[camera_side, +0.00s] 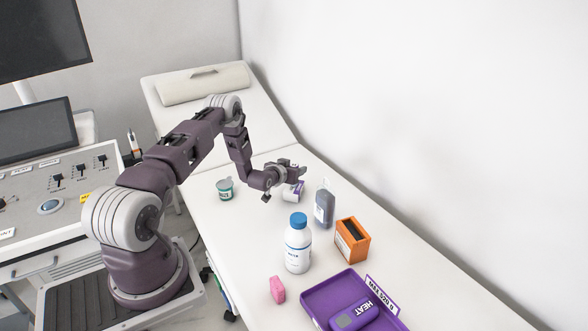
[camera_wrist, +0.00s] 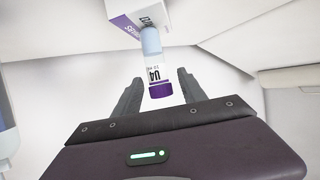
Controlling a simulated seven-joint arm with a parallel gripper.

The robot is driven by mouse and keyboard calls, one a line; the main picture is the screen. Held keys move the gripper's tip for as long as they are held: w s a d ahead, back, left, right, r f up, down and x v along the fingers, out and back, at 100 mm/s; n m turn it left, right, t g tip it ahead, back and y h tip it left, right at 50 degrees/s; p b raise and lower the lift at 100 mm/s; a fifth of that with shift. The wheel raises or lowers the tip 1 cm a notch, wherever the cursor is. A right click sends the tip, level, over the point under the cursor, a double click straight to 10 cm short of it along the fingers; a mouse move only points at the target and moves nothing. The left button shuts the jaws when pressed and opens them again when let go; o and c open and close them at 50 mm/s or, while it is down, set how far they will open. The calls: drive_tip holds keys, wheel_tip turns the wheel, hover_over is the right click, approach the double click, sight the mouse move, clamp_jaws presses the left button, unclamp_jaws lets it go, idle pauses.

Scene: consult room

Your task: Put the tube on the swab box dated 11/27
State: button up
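A tube (camera_wrist: 152,50) with a pale clear body, a white label and a purple cap shows in the wrist view, its cap toward me. My gripper (camera_wrist: 160,80) is open, with one finger on each side of the tube and a small gap at each side of the cap. In the side view my gripper (camera_side: 298,172) is low over the bench, and I cannot make out the tube there. A white and purple box (camera_wrist: 125,15) is beyond the tube at the top of the wrist view, and a white and purple thing (camera_side: 293,192) shows under my gripper. No date is readable.
A grey bottle (camera_side: 324,208), orange box (camera_side: 353,241), white blue-capped bottle (camera_side: 298,251) and pink object (camera_side: 277,290) stand nearby. A purple tray (camera_side: 318,298) holds a HEAT pack. A green-lidded cup (camera_side: 225,190) is left of my gripper. The white wall borders the bench.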

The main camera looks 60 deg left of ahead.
drive_tip(key=shift+s+d+r, duration=0.1)
drive_tip(key=shift+r, duration=0.1)
drive_tip(key=v, duration=1.1)
drive_tip(key=w+d+r+m+g+h, duration=0.1)
drive_tip(key=w+d+r, duration=0.1)
drive_tip(key=d+r, duration=0.45)
drive_tip(key=w+d+r+m+h, duration=0.1)
drive_tip(key=w+d+r+h, duration=0.15)
drive_tip(key=r, duration=0.65)
drive_tip(key=s+d+r+m+g+h, duration=0.1)
drive_tip(key=s+d+r, duration=0.2)
drive_tip(key=d+r, duration=0.25)
drive_tip(key=s+d+r+m, duration=0.1)
drive_tip(key=s+d+r, duration=0.25)
drive_tip(key=d, duration=0.25)
drive_tip(key=s+d+r+m+g+h, duration=0.1)
drive_tip(key=s+d+r, duration=0.1)
drive_tip(key=s+d, duration=0.5)
drive_tip(key=s+d+r+m+g+h, duration=0.1)
drive_tip(key=s+d, duration=0.6)
drive_tip(key=s, duration=1.1)
drive_tip(key=shift+s+d+r+m+g+h, duration=0.4)
drive_tip(key=shift+r+g+h, duration=0.15)
drive_tip(key=shift+r+g, duration=0.35)
